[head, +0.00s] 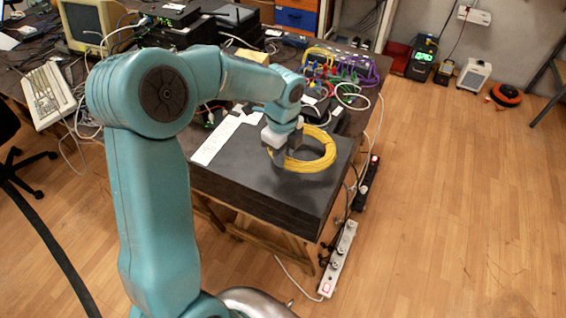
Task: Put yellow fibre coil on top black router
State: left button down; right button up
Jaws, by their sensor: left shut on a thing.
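My left gripper (279,153) is shut on the near-left side of the yellow fibre coil (327,161). The coil is a round loop, tilted a little, over a broad flat black box (262,190) at the table's near corner. I cannot tell whether the coil touches that box or hangs just above it. Smaller black devices, one with green lights, are stacked at the back of the table (178,14). I cannot tell for sure which black box is the router. My right gripper is not in view.
A keyboard (48,92) and monitor (90,25) are at the left. Power strips (338,262) lie beside the table, with open wooden floor to the right.

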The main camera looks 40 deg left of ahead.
aim_at(283, 173)
pick_arm(q)
notch_tip(283, 173, down, 4)
jog(key=shift+f, duration=0.1)
jog(key=shift+s+d, duration=0.1)
jog(key=shift+f, duration=0.15)
jog(key=c, duration=1)
grip_release()
notch_tip(283, 173, up, 12)
jog(key=shift+r, duration=0.25)
